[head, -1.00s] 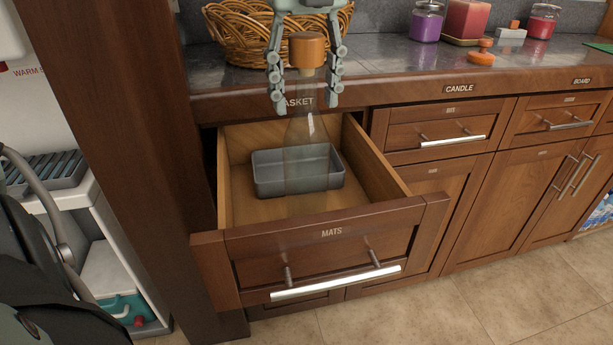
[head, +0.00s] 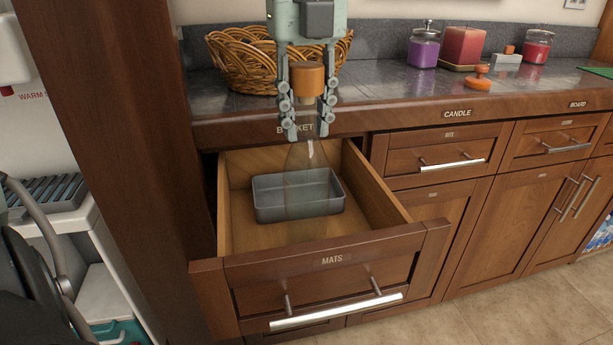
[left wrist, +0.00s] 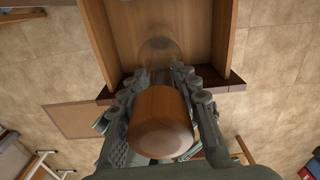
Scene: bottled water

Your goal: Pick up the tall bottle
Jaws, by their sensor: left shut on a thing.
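The tall bottle (head: 306,180) is clear, with an orange-brown cap (head: 308,79). It is upright at the open drawer; whether its base touches anything is hard to tell. My left gripper (head: 308,133) comes down from above and is shut on the bottle's neck, below the cap, with a finger on each side. In the left wrist view the cap (left wrist: 160,122) is between the fingers, and the clear body (left wrist: 158,50) extends beyond it over the drawer. My right gripper is not in view.
The open wooden drawer (head: 233,245) labelled MATS holds a grey bin (head: 268,205), seen through the bottle. A wicker basket (head: 240,68) stands behind on the counter (head: 385,93). Candles (head: 464,46) stand to the right. A tall wooden panel (head: 115,150) is at the left.

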